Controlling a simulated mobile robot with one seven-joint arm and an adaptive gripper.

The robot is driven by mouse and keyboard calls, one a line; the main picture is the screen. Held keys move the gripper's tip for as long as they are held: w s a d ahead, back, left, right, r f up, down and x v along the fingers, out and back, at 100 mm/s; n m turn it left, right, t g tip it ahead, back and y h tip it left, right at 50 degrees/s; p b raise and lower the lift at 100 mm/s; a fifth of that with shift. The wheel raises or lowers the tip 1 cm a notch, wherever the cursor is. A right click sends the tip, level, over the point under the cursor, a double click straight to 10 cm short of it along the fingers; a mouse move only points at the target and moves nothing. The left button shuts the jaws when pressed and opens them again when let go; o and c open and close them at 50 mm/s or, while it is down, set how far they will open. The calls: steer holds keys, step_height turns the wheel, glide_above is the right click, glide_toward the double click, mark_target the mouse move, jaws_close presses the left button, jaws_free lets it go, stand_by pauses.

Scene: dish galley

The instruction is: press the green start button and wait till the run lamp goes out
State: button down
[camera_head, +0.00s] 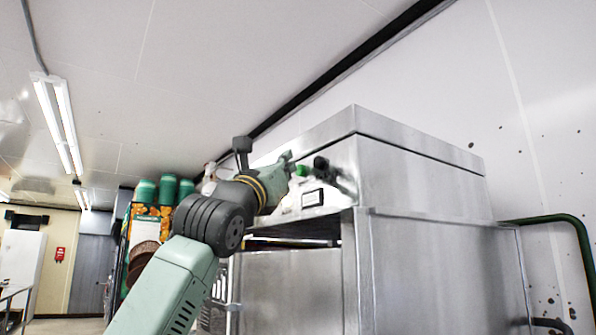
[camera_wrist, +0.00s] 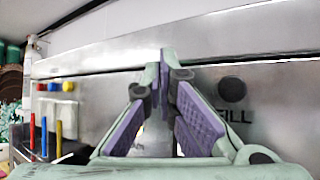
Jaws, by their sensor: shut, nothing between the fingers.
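The green start button (camera_head: 302,170) shows on the front panel of the steel dish machine (camera_head: 420,185) in the head view, right beside my fingertips. My gripper (camera_head: 290,160) is at the panel with its fingers shut and empty. In the wrist view my gripper (camera_wrist: 163,60) points at the steel panel; its closed fingers hide what lies straight ahead, and I see no green button there. I cannot tell whether the fingertips touch the button. I cannot make out a lit run lamp in either view.
A black round knob (camera_wrist: 232,90) sits right of my fingers above partly hidden lettering ending in "ILL". A dark rectangular window (camera_head: 312,198) is below the green button. Red, blue and yellow-topped items (camera_wrist: 54,87) stand left. A rack with green containers (camera_head: 167,190) is behind my arm.

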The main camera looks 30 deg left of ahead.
steer(key=shift+w+d, duration=0.2)
steer(key=shift+w, duration=0.25)
stand_by(0.6)
steer(key=shift+s+a+b, duration=0.35)
steer(key=shift+s, duration=0.45)
steer(key=s, duration=0.1)
steer(key=s+a, duration=0.1)
steer(key=s, duration=0.1)
steer(key=s+a, duration=0.1)
steer(key=shift+s, duration=0.35)
stand_by(0.8)
